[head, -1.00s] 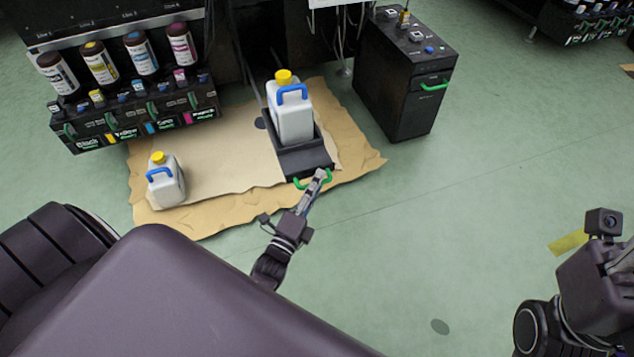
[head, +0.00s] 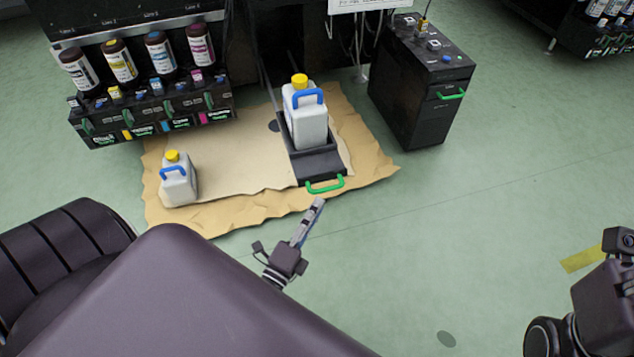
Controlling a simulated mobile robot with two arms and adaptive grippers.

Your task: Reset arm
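My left gripper (head: 318,203) is in the middle of the head view, just in front of the green handle (head: 325,185) of a black pull-out tray (head: 318,166). A small gap shows between its fingertips and the handle. The fingers look close together, seen nearly edge-on, and nothing shows between them. My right arm's wrist (head: 607,297) is at the lower right edge; its fingers are cut off by the frame. A white jug (head: 306,124) with a yellow cap and blue handle stands upright in the tray.
A second white jug (head: 179,186) stands on the brown cardboard (head: 225,219) at the left. Several ink bottles (head: 121,62) stand in the rack at the upper left. A black cabinet (head: 408,108) stands to the right of the tray.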

